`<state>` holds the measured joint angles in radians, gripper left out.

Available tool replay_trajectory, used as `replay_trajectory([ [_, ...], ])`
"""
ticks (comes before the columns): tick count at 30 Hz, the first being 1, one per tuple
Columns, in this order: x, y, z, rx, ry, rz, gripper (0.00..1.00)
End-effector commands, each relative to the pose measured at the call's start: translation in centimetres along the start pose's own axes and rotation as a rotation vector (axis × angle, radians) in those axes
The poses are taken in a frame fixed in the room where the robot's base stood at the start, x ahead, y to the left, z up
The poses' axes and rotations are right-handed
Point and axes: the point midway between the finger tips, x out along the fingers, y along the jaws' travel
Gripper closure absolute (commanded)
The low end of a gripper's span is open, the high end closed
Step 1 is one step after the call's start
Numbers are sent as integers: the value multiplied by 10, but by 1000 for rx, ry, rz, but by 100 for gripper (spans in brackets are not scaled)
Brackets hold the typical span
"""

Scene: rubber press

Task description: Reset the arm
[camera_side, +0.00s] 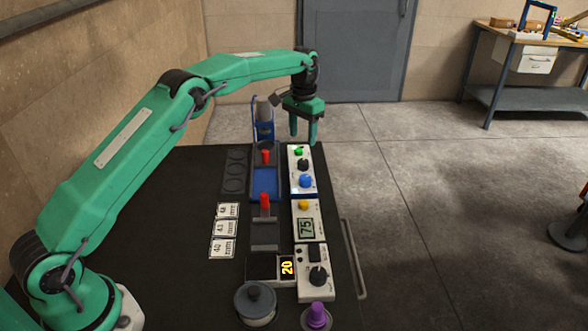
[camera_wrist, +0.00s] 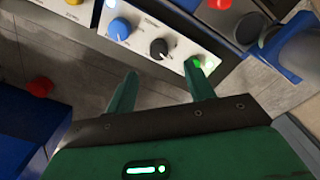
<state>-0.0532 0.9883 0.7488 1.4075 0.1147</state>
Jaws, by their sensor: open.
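My gripper (camera_side: 303,132) hangs from my extended arm at the far end of the table, fingers pointing down, near the green-button end of a white control box (camera_side: 292,186). The fingers are apart with nothing between them. In the wrist view my gripper (camera_wrist: 161,72) also shows its two green fingers spread and empty. The box carries a green button (camera_side: 299,151), a black knob (camera_side: 303,164) and a blue knob (camera_side: 306,181). In the wrist view the lit green button (camera_wrist: 197,62) lies just beyond the right fingertip; I cannot tell whether they touch.
A blue press (camera_side: 263,130) stands left of my gripper. The black table (camera_side: 165,225) is bare at left. A workbench (camera_side: 540,42) stands far off.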

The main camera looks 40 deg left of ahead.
Motion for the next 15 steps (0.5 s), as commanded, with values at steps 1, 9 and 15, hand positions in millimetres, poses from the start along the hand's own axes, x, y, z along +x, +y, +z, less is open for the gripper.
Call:
replay_trajectory([
  [1,-7,1,2,0,7,-1,47],
  [9,-54,6,24,-5,54,-6,47],
  [15,-93,12,51,-11,99,-10,47],
])
